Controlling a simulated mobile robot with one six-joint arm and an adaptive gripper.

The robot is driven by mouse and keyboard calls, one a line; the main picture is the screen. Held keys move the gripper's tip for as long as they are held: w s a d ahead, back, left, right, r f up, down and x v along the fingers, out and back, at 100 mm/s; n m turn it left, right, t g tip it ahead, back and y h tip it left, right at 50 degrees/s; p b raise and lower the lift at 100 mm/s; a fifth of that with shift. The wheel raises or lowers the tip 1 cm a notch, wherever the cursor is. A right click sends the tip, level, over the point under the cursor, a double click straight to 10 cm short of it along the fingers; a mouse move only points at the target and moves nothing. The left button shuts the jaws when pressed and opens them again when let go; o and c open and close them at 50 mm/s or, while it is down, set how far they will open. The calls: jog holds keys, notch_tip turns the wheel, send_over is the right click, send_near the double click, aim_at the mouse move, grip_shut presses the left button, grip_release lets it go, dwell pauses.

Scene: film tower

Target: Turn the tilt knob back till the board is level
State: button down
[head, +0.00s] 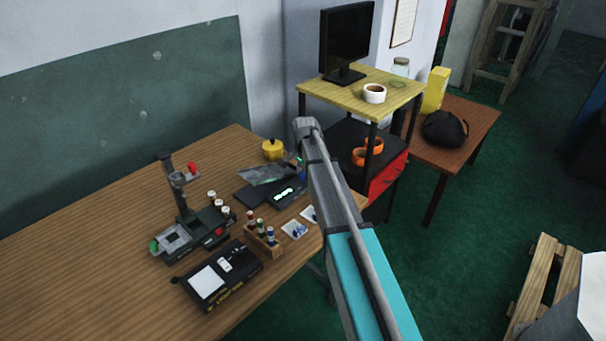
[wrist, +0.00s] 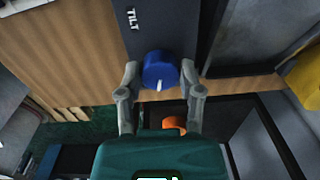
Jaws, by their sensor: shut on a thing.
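The tilt knob (wrist: 159,68) is round and blue with a white mark at its lower edge. It sits on a dark panel (wrist: 155,28) lettered TILT. In the wrist view my gripper (wrist: 162,78) has one finger at each side of the knob and is shut on it. In the head view a grey plate (head: 266,175), which looks like the board, is propped at a slant above a dark base beside the green-digit display unit (head: 287,194). A bit of blue shows next to my arm there. My arm hides the gripper in that view.
On the wooden table (head: 100,215) stand a black column device (head: 183,205), a black box with a white panel (head: 216,277), a small rack of bottles (head: 263,240) and a yellow pot (head: 273,149). A shelf cart (head: 340,87) with a monitor stands behind my arm.

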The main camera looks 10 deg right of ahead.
jog(key=n, duration=0.4)
jog(key=shift+s+d+n, duration=0.1)
jog(key=shift+s+n, duration=0.05)
jog(key=shift+n, duration=0.25)
jog(key=n, duration=1)
jog(key=shift+n, duration=0.4)
jog(key=n, duration=0.4)
jog(key=shift+n+g, duration=0.3)
jog(key=shift+n, duration=0.1)
jog(key=shift+c, duration=1.3)
grip_release()
jog(key=shift+r, duration=0.1)
